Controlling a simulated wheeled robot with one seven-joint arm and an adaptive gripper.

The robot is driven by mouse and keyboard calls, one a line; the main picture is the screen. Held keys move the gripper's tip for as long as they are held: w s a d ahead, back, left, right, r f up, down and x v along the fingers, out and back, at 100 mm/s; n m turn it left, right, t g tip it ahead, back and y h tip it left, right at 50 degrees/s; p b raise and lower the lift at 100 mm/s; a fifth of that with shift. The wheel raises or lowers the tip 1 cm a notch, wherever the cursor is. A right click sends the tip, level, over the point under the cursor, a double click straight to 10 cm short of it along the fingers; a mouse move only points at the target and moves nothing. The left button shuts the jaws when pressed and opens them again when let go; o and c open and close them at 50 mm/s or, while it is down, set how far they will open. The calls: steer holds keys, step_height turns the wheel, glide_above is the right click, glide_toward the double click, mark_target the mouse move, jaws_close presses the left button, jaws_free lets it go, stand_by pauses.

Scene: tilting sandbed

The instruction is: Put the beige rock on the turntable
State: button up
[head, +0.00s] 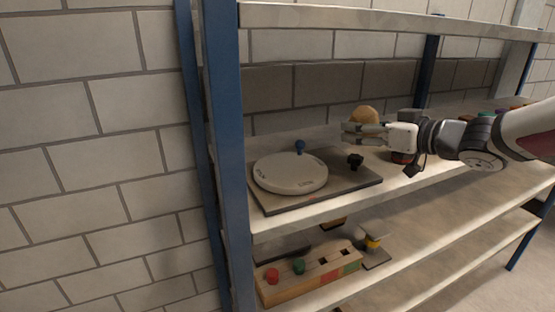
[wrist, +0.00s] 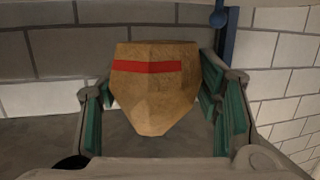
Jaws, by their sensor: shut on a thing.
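The beige rock (wrist: 152,98) is faceted with a red stripe and sits between my gripper's green-padded fingers in the wrist view. In the head view the rock (head: 364,114) shows as a tan lump just behind and above the fingers. My gripper (head: 352,132) is shut on the rock and reaches in from the right over the shelf. The turntable (head: 290,172) is a round, pale disc on a grey base board (head: 345,186), to the left of my gripper. Its top is bare. My fingers partly hide the rock in the head view.
A blue knob (head: 300,146) stands behind the turntable and a black knob (head: 355,160) to its right. A blue post (head: 222,150) rises at the shelf's left end. A dark red-banded object (head: 400,157) stands under my gripper. A wooden block toy (head: 310,274) is on the shelf below.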

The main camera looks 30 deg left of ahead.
steer(key=p, duration=0.2)
glide_above(291, 168)
steer(key=shift+f, duration=0.65)
steer(key=shift+a+f, duration=0.1)
steer(key=shift+f, duration=1.65)
steer(key=shift+f, duration=0.15)
steer(key=o, duration=1.7)
steer(key=shift+f, duration=0.1)
steer(key=shift+o, duration=0.2)
